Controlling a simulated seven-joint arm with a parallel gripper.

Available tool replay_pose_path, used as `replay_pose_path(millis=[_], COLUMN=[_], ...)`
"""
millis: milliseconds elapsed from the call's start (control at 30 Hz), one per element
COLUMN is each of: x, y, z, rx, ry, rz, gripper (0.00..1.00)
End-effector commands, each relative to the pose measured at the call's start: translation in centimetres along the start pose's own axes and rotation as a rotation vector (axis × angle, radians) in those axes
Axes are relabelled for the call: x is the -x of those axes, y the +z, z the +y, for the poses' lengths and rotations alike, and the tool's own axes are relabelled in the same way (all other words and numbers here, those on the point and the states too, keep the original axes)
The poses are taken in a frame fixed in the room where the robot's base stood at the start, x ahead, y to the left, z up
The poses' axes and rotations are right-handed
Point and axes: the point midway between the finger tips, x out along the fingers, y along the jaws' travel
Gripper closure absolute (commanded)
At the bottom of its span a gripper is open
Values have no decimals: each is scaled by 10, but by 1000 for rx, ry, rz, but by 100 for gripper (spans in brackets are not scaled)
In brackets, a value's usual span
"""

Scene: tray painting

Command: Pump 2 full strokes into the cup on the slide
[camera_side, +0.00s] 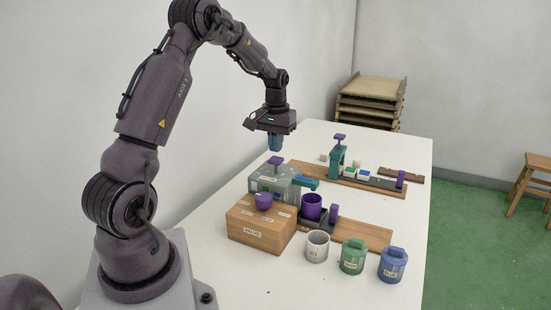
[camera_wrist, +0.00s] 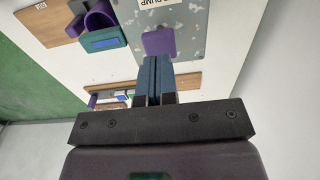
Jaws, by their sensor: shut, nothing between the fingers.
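The pump (camera_side: 262,185) is a grey speckled box with a purple plunger knob (camera_side: 275,160) on top and a teal spout (camera_side: 307,184) pointing right. In the wrist view, the pump (camera_wrist: 195,45) carries a label and its knob (camera_wrist: 158,42) lies just beyond my fingertips. The purple cup (camera_side: 312,205) stands upright on the dark slide (camera_side: 318,225), by the spout's end; I cannot tell whether the spout is exactly over it. The slide has a purple handle (camera_side: 334,212). My gripper (camera_side: 275,148) is shut and empty, above the knob and apart from it.
A wooden box (camera_side: 258,235) with a purple knob stands in front of the pump. A teal press (camera_side: 338,160) stands behind. Stacked trays (camera_side: 370,100) are beyond the table.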

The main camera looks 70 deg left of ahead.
Motion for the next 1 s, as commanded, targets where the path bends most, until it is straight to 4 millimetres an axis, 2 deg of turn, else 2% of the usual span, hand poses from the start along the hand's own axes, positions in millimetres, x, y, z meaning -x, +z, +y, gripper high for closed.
replay_pose_path(millis=[1000], x=[-30], y=[0], z=[0], rx=[0], ry=[0], rz=[-2], gripper=[100])
